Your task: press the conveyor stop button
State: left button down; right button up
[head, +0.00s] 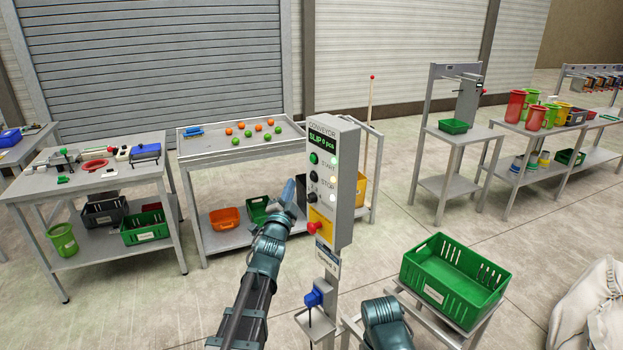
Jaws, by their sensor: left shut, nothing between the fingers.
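The conveyor control box (343,185) stands on a post in the middle of the head view. Its display (322,139) reads "SLIP 0 pcs". Below it are a green START button (314,158), a black STOP button (314,177), another black knob (312,197) and a red mushroom button (312,226) on a yellow plate. My left gripper (289,190) is shut and empty, left of the box at about the height of the STOP button in the picture. A gap shows between them; the depth is hard to judge. My right arm shows at the bottom, its gripper out of view.
A blue item (313,298) sits on a small shelf under the box. A green crate (455,277) stands on a stand at the right. Behind are a tray table (225,150) with orange and green balls and a cluttered workbench (85,180). Open floor lies between.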

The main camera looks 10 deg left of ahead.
aim_at(310, 170)
pick_arm(q)
jog(key=shift+w+d, duration=1.4)
jog(key=shift+w, duration=0.1)
dwell(1.1)
jog(key=shift+w+d, duration=0.6)
jog(key=shift+w, duration=0.05)
dwell(0.8)
jog(key=shift+s+a, duration=0.6)
jog(key=shift+s, duration=0.05)
jog(key=shift+s+a, duration=0.1)
jog(key=s+a, duration=0.3)
jog(key=shift+s+a, duration=0.1)
jog(key=shift+s, duration=0.15)
dwell(0.5)
